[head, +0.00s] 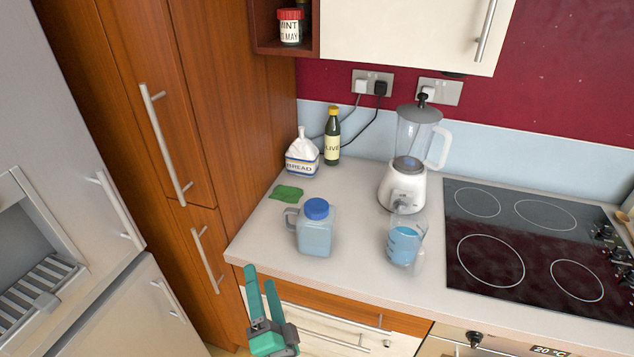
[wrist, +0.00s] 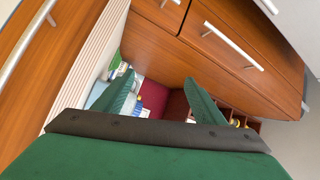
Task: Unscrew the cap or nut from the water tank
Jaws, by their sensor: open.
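The water tank (head: 314,236) is a translucent bluish jug with a handle on its left side. It stands upright on the counter near the front edge. Its blue cap (head: 317,208) sits on top. My gripper (head: 262,276) is green, open and empty, in front of the counter edge, to the lower left of the tank and apart from it. In the wrist view the two green fingers (wrist: 160,95) are spread with nothing between them. The small blue shape beyond the fingers there is too small to name surely.
A measuring jug (head: 403,243) with blue liquid stands right of the tank, with a blender (head: 405,180) behind it. A green cloth (head: 287,192), a bread bag (head: 302,160) and an olive oil bottle (head: 333,140) are behind. The hob (head: 530,240) is at right, tall wooden cabinets (head: 225,100) at left.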

